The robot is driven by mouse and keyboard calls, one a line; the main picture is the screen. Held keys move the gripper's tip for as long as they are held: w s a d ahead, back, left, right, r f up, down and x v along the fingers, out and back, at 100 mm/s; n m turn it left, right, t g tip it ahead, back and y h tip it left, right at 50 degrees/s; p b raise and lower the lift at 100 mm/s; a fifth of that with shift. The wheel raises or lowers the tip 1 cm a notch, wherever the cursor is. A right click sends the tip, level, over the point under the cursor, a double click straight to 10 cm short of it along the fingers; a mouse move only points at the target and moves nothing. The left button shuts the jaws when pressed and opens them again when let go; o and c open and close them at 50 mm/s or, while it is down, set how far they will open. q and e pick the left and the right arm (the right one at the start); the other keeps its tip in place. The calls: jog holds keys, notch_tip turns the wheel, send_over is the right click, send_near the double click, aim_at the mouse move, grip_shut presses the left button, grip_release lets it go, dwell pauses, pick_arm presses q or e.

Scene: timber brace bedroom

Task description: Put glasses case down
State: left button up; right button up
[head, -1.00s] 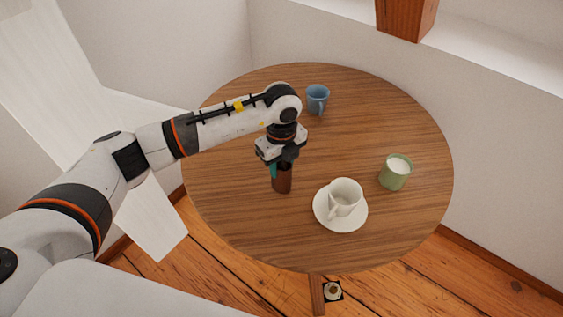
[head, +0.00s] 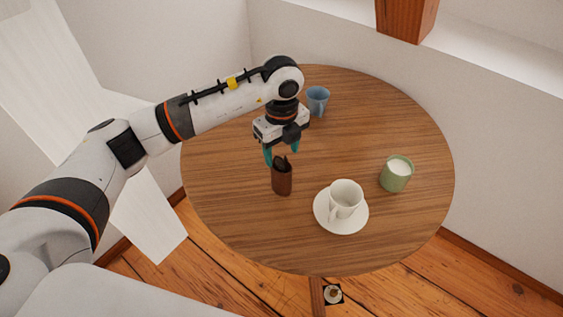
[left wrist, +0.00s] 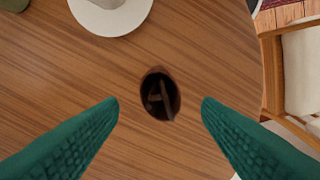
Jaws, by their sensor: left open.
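The glasses case (head: 282,179) is a brown upright holder with dark glasses poking out of its top. It stands on the round wooden table, left of the white cup and saucer. In the left wrist view the case (left wrist: 160,94) shows from above, its dark opening between the fingers and apart from both. My left gripper (head: 282,155) has teal fingers and is open and empty, just above and behind the case. Its spread fingers also show in the left wrist view (left wrist: 160,108). My right gripper is not in view.
A chair (left wrist: 300,75) shows in the left wrist view.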

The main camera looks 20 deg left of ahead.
pick_arm(q)
notch_tip(320, 180, up, 6)
jog(key=shift+r, duration=0.1)
dwell(0.5)
